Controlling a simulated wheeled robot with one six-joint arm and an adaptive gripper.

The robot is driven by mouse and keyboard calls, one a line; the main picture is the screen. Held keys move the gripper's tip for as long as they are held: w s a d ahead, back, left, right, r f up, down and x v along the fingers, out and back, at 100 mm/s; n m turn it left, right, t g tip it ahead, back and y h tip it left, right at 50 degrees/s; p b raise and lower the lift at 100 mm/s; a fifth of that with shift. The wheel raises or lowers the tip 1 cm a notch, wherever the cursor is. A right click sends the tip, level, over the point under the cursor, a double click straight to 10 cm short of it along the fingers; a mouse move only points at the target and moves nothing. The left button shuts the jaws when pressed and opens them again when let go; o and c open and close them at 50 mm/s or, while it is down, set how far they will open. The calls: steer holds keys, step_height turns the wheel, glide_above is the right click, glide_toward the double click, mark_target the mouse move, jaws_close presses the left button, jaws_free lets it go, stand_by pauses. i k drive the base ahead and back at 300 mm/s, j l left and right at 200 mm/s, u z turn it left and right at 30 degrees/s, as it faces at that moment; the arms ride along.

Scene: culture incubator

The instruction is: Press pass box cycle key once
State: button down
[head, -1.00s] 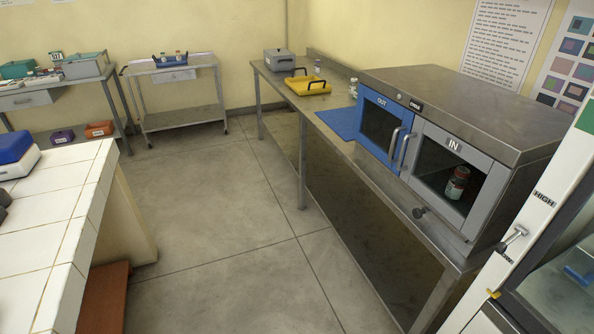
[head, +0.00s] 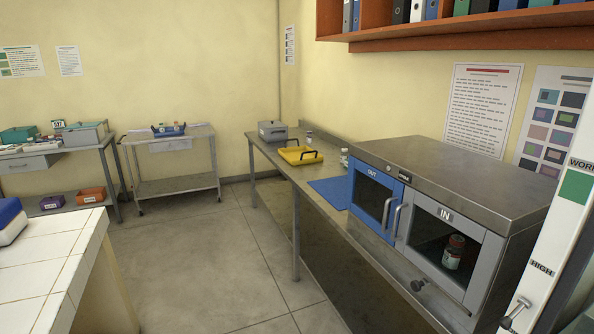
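The pass box (head: 470,172) is a steel cabinet on the long steel bench at the right. Its blue-framed OUT door (head: 374,200) and grey-framed IN door (head: 440,242) both look shut. A small black label (head: 404,177), apparently the cycle key's label, sits on the top front strip between the doors, with a small round light-coloured spot (head: 390,168) left of it. My gripper is not in view.
The bench holds a blue mat (head: 330,193), a yellow tray (head: 300,155) and a grey box (head: 272,131). A tiled counter (head: 40,262) is at the left, and a white-framed cabinet marked HIGH (head: 545,268) is at the right. The floor (head: 200,265) between is clear.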

mark_target(402, 176)
steer(key=i+j, duration=0.45)
steer(key=i+j+z, duration=0.25)
steer(key=i+j, duration=0.3)
steer(key=i+j+z, duration=0.3)
steer(key=i+j, duration=0.25)
steer(key=j+z, duration=0.1)
steer(key=z, duration=0.65)
